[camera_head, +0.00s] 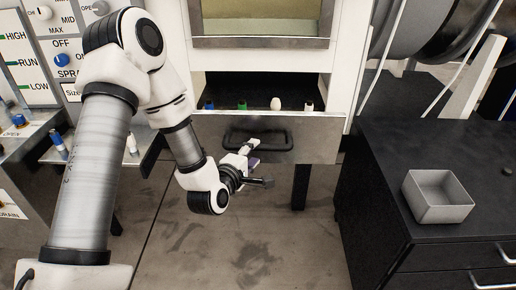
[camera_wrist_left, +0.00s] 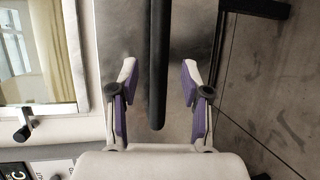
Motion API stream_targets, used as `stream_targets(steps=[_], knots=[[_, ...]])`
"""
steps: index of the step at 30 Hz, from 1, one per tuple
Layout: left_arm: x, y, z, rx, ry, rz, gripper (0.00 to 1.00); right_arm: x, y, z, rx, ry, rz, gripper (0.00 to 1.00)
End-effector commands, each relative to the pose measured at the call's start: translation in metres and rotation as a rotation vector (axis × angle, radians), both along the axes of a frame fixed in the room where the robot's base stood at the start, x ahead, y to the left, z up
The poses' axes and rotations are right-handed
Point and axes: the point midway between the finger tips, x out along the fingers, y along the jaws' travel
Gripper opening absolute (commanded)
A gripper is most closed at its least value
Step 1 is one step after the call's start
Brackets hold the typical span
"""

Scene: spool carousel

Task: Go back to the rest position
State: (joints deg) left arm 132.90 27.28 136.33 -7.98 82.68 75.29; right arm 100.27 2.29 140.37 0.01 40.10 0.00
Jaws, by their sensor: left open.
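My left gripper (camera_head: 258,164) is in front of the metal drawer (camera_head: 313,142), close to its dark bar handle (camera_head: 240,138). In the left wrist view the gripper (camera_wrist_left: 160,90) has its two purple-padded fingers spread apart, with the dark handle (camera_wrist_left: 157,70) running between them. Neither finger visibly touches the handle. The drawer is pulled partly out, and several small spools or pegs, including a blue one (camera_head: 209,105), a green one (camera_head: 242,105) and a white one (camera_head: 275,104), stand in a row inside it. My right gripper is not in view.
A black cabinet (camera_head: 440,240) on the right carries an open grey box (camera_head: 440,198). Control panels with a blue knob (camera_head: 62,60) and a side shelf with small spools are at the left. A window (camera_head: 262,28) is above the drawer. The floor (camera_head: 265,240) below the gripper is clear.

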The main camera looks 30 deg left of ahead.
Motion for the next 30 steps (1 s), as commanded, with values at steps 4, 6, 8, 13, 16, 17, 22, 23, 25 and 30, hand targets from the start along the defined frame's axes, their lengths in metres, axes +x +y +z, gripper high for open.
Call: stream_targets(steps=[4, 6, 8, 13, 16, 17, 22, 23, 25, 30], knots=[[-0.023, -0.004, 0.005, -0.002, 0.0, -0.001, 0.47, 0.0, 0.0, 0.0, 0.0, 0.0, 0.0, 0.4], [-0.028, -0.005, 0.006, -0.001, 0.0, -0.002, 0.47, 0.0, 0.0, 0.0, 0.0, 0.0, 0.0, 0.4], [-0.03, -0.005, 0.006, 0.0, -0.001, -0.002, 0.47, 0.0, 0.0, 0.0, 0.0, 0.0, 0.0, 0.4], [-0.029, -0.005, 0.006, 0.001, -0.001, -0.002, 0.47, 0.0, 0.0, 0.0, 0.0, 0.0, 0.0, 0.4], [-0.029, -0.005, 0.006, 0.001, -0.001, -0.002, 0.47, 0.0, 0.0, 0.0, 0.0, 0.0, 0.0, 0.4], [-0.029, -0.005, 0.006, 0.001, -0.001, -0.002, 0.47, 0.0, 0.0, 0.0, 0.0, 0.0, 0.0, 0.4], [-0.03, -0.005, 0.003, 0.0, 0.008, -0.002, 0.47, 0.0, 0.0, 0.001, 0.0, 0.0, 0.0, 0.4], [-0.032, -0.006, -0.001, 0.002, 0.02, -0.004, 0.47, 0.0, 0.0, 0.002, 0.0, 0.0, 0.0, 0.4], [-0.038, -0.013, -0.021, 0.023, 0.081, -0.026, 0.47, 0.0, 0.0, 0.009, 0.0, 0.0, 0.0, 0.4], [-0.09, -0.061, -0.122, 0.175, 0.426, -0.208, 0.47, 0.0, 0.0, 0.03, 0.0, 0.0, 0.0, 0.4]])
